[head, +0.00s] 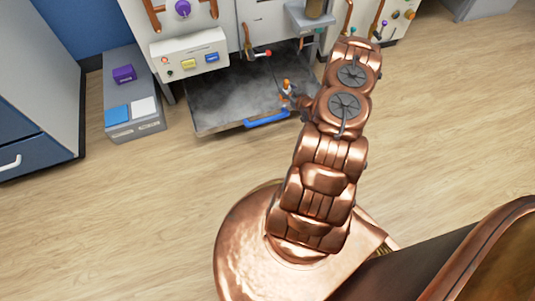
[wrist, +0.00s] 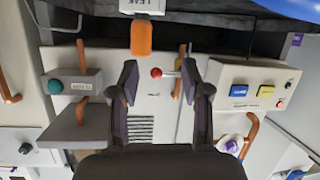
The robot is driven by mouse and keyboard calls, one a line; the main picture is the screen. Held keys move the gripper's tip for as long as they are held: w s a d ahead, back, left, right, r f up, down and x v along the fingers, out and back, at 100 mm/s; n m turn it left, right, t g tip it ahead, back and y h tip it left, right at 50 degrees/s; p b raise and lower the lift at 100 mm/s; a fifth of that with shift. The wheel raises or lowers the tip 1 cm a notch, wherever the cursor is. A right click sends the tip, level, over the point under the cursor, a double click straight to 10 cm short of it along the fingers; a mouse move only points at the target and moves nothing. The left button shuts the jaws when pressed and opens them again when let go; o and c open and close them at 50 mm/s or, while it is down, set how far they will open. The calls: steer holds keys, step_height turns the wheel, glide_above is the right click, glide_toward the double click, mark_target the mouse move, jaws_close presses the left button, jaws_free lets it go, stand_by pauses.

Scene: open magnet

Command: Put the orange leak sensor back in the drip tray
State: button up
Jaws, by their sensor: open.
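The orange leak sensor (head: 287,84) shows in the head view over the right part of the drip tray (head: 215,100), close to my gripper. In the wrist view the orange sensor (wrist: 141,38), with a pale label end, is beyond my fingertips and slightly left of the middle. My gripper (wrist: 158,77) is open, its two dark fingers apart with nothing between them. I cannot tell whether the sensor touches the tray floor. The tray is pulled out under the machine, dark and wet-looking, with a blue handle (head: 267,120) at its front edge. My arm hides its right end.
A red-knobbed valve (head: 267,53) hangs above the tray. A control box (head: 189,57) with yellow and blue buttons is above its left side. A grey bench (head: 135,130) with purple, blue and white items stands left. The wooden floor in front is clear.

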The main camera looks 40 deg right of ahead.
steer(key=w+a+r+n+g, duration=0.1)
steer(key=w+a+r+g, duration=0.15)
steer(key=r, duration=0.35)
steer(key=w+a+r+g, duration=0.1)
steer(key=a+r+g, duration=0.2)
steer(key=r, duration=0.2)
steer(key=s+a+r+g, duration=0.4)
steer(key=s+a+r, duration=0.1)
steer(key=a+r, duration=0.5)
steer(key=s+a+r+g+y, duration=0.1)
steer(key=s+a+r+g, duration=0.1)
steer(key=s+a+r, duration=0.4)
steer(key=s+a+r+g+y, duration=0.1)
steer(key=s+a+r+g, duration=0.2)
steer(key=s, duration=1.4)
steer(key=s+a+r+g+y, duration=0.1)
steer(key=s+a+r+g, duration=0.2)
steer(key=s+a+r, duration=0.6)
steer(key=s+a, duration=0.2)
steer(key=a, duration=0.5)
steer(key=shift+s+r, duration=0.15)
steer(key=shift+r, duration=0.1)
steer(key=shift+a+r, duration=0.1)
